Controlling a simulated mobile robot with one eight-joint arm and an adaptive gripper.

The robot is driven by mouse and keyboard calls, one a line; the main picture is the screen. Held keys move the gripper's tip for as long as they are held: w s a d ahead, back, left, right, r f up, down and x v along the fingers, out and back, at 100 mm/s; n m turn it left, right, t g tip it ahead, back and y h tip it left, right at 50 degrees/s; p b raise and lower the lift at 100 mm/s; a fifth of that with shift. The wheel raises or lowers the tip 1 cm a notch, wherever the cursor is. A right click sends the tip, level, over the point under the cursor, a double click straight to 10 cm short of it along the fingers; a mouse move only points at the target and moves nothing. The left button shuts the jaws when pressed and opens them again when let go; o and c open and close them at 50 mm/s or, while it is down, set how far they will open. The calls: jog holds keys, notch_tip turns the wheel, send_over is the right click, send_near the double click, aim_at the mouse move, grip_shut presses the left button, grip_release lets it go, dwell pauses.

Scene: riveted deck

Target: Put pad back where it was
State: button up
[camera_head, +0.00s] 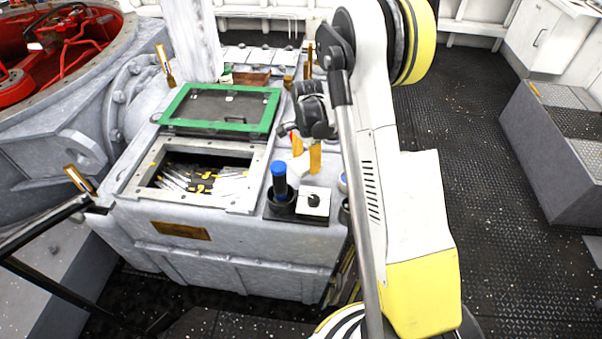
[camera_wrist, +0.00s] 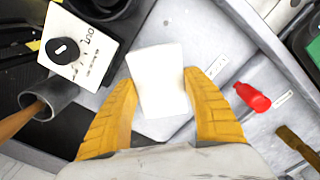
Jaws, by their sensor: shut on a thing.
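The pad (camera_wrist: 158,85) is a plain white rectangular piece. In the wrist view it sits between the two yellow fingers of my gripper (camera_wrist: 158,95), which are shut on it from both sides. The head view shows my gripper (camera_head: 306,157) above the right part of the grey machine housing (camera_head: 230,240), behind a white plate with a black knob (camera_head: 314,201). The pad is hard to make out from the grey surface there. Whether it touches the surface below cannot be told.
A red object (camera_wrist: 252,97) lies right of my fingers. A grey cup (camera_wrist: 50,95) stands left.

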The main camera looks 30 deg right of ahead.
jog(key=shift+w+a+f+b, duration=0.15)
jog(key=shift+w+a+f, duration=0.1)
jog(key=shift+w+f, duration=0.25)
jog(key=shift+w+a+f+b, duration=0.15)
jog(key=shift+w+a+f, duration=0.15)
jog(key=shift+w, duration=0.25)
jog(key=shift+d+f+b, duration=0.1)
jog(key=shift+f+b, duration=0.8)
jog(key=shift+f, duration=0.95)
jog(key=shift+f, duration=0.1)
jog(key=shift+f, duration=0.15)
jog(key=o, duration=1.1)
